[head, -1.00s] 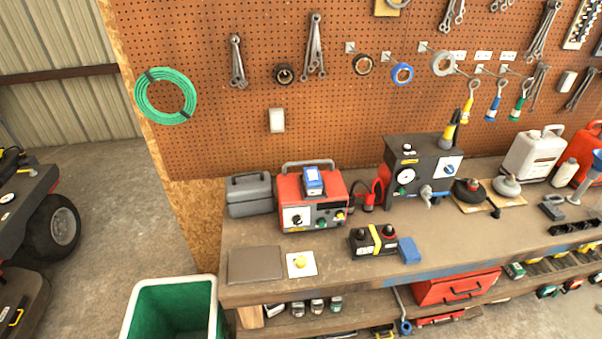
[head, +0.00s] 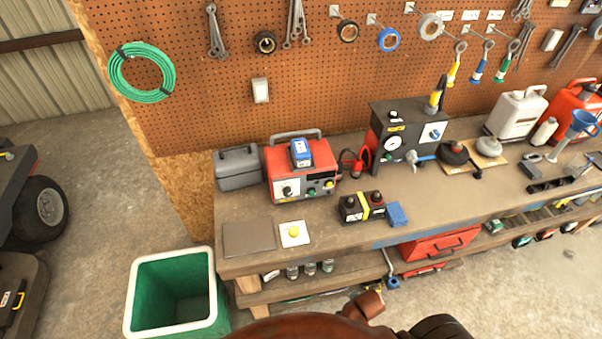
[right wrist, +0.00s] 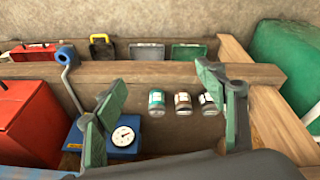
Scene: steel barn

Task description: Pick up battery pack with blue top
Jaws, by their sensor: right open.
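A battery pack with a blue top (head: 301,150) sits on top of a red charger-like box (head: 280,183) on the workbench in the head view. It is not seen in the right wrist view. My right gripper (right wrist: 160,80) is open and empty in the right wrist view, its green-padded fingers spread in front of the bench's lower shelf, well away from the battery pack. My left gripper is in neither view. A reddish-brown arm part of mine shows at the bottom of the head view.
A black block with a yellow band (head: 361,206) and a small blue box (head: 397,214) are on the bench. A grey case (head: 237,170) stands left of the charger. A green bin (head: 135,300) is on the floor. Three jars (right wrist: 182,103) and a gauge (right wrist: 123,137) are below.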

